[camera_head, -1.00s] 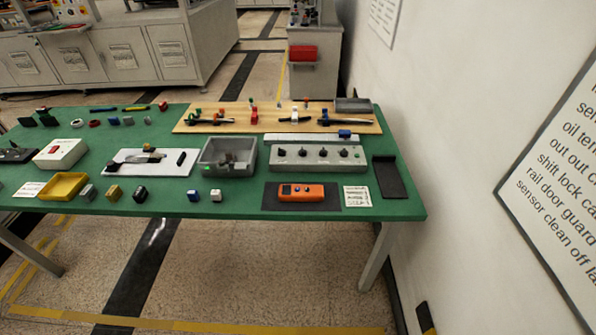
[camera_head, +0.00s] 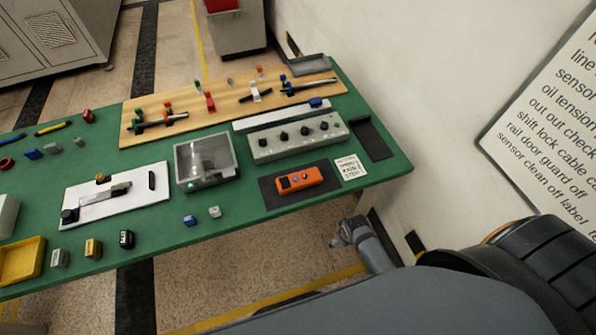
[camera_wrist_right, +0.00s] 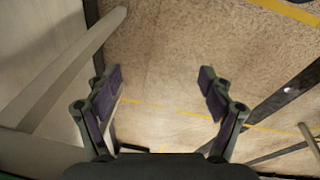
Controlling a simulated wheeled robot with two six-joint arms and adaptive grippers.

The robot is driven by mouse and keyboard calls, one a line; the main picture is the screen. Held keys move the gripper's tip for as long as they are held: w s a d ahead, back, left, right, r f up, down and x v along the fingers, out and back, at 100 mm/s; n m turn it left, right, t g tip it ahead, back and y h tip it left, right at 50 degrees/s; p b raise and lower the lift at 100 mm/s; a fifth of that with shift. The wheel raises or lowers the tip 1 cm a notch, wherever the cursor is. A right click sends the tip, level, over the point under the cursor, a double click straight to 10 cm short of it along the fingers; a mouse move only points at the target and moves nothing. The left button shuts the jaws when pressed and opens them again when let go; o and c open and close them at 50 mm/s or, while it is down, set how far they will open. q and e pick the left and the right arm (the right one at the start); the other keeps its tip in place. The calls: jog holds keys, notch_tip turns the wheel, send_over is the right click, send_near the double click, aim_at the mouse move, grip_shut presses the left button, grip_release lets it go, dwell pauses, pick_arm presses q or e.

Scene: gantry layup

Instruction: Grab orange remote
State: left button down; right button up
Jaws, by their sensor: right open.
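The orange remote (camera_head: 299,180) lies on a dark mat (camera_head: 268,189) near the front right edge of the green table. It has a few dark buttons on top. My right gripper (camera_head: 343,233) shows in the head view below and to the right of the remote, beyond the table's front edge and apart from it. In the right wrist view my right gripper (camera_wrist_right: 163,90) is open and empty, with floor and a table leg behind it. The remote is not in the right wrist view. My left gripper is not in view.
A white note card (camera_head: 350,168) lies right of the mat, and a black tray (camera_head: 371,138) is behind it. A grey control box (camera_head: 298,137) stands behind the remote. The wall is close on the right.

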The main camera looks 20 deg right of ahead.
jog(key=w+a+r+n+p, duration=0.1)
jog(key=w+r+p, duration=0.15)
jog(key=r, duration=0.55)
jog(key=w+r+n+p, duration=0.1)
jog(key=w+r, duration=0.2)
jog(key=r, duration=0.4)
jog(key=n+g+y+p, duration=0.1)
jog(key=n+g+p, duration=0.15)
jog(key=n, duration=1.15)
send_near(299, 179)
notch_tip(299, 179, down, 4)
jog(key=shift+f+p, duration=0.1)
jog(key=shift+p, duration=0.4)
jog(key=shift+f, duration=0.25)
notch_tip(299, 179, down, 5)
jog(key=shift+r+p, duration=0.2)
jog(key=shift+p, duration=0.25)
jog(key=shift+s, duration=0.1)
jog(key=c, duration=1.6)
